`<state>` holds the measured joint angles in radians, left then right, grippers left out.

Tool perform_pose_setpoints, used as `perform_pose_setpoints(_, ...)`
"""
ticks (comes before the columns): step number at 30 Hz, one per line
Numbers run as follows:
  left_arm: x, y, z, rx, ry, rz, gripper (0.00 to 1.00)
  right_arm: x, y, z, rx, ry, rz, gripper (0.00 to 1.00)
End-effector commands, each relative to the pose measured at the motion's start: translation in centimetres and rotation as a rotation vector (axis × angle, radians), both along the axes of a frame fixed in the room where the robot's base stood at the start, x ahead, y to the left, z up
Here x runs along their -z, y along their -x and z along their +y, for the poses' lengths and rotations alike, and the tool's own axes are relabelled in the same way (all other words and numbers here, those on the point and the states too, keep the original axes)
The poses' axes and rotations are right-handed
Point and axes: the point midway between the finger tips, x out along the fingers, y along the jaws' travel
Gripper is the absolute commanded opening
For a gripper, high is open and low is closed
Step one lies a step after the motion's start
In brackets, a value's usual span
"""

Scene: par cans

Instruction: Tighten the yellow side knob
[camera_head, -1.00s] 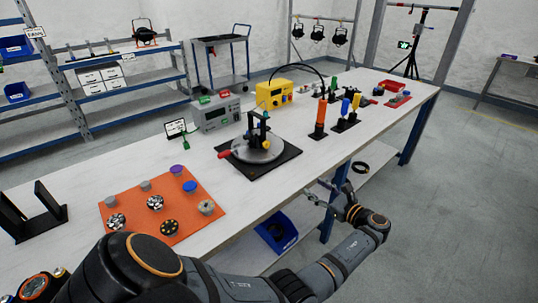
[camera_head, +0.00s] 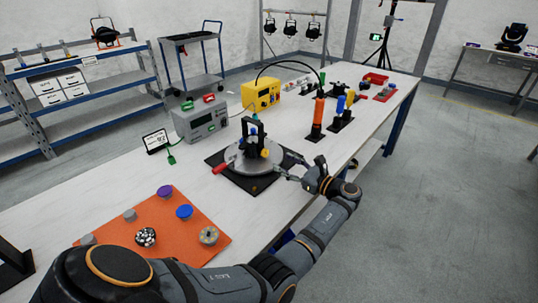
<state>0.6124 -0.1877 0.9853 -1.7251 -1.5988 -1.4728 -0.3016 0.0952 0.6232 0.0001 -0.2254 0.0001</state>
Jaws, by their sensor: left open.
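A black yoke fixture (camera_head: 250,140) stands upright on a round grey turntable (camera_head: 238,165) with a red handle (camera_head: 224,166) at its left. The turntable rests on a black base plate (camera_head: 254,186). A small yellow spot, seemingly the yellow side knob (camera_head: 265,153), shows on the fixture's right side; its detail is too small to tell. My left gripper (camera_head: 287,172) is open and empty at the right edge of the base plate, to the right of the fixture and apart from the knob. My right gripper is not in view.
An orange mat (camera_head: 165,240) with several small round parts lies at front left. A grey power unit (camera_head: 202,122) and a yellow unit (camera_head: 262,94) stand behind the fixture. An orange cylinder (camera_head: 317,117) and a blue-and-yellow tool stand (camera_head: 340,122) are to the right.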

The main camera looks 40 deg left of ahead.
Motion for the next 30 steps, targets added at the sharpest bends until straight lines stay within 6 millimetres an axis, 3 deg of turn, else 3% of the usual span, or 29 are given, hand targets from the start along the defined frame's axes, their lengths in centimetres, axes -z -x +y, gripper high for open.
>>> perform_pose_setpoints(3, -0.2, -0.2, 2.8, -0.003, -0.004, 0.0, 0.52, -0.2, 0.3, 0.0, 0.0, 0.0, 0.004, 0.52)
perform_pose_setpoints(9, -0.1, -0.4, 6.0, 0.0, -0.002, 0.0, 0.52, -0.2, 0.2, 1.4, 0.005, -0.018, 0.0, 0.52)
perform_pose_setpoints(21, 0.0, -0.5, 7.1, 0.001, 0.0, 0.0, 0.52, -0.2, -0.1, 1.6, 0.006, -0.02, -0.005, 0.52)
perform_pose_setpoints(30, 0.0, -0.5, 7.1, 0.001, 0.0, 0.0, 0.11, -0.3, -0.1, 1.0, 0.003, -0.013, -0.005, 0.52)
